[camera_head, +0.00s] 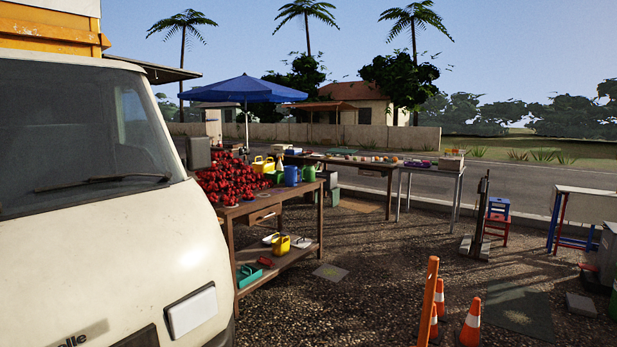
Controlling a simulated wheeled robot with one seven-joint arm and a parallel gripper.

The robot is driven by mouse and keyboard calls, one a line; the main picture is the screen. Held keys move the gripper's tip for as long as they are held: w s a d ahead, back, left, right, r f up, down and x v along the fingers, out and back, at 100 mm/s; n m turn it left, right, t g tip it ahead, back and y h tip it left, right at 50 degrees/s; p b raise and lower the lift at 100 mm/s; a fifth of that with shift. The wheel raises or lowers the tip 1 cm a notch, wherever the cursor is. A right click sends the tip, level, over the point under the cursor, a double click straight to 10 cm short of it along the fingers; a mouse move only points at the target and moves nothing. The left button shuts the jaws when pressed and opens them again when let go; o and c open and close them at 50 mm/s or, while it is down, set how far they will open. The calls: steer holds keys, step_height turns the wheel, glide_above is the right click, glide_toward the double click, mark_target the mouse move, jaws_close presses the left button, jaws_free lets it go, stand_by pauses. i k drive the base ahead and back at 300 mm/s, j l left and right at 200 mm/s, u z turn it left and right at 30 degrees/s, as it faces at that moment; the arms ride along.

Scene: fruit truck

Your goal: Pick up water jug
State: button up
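Several jug-like containers show at the wooden table beside the truck, and I cannot tell which is the water jug. A blue jug (291,176) stands upright near the table's right end. A green container (309,174) is just right of it. A yellow container (263,165) stands behind, next to the red fruit. A yellow jug-like can (281,245) stands on the lower shelf, and a teal container (248,276) is on the shelf's near end. My gripper is not in view.
A white truck (110,220) fills the left, close to the wooden table (262,204). Red fruit (228,184) is heaped on it. Traffic cones (471,325) and an orange post (428,300) stand at front right. Gravel ground (375,270) between table and cones is mostly open.

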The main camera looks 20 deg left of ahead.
mark_target(291, 171)
steer(key=i+j+u, duration=0.1)
steer(key=i+u, duration=0.3)
steer(key=i, duration=0.55)
steer(key=i+u, duration=0.1)
steer(key=i, duration=4.4)
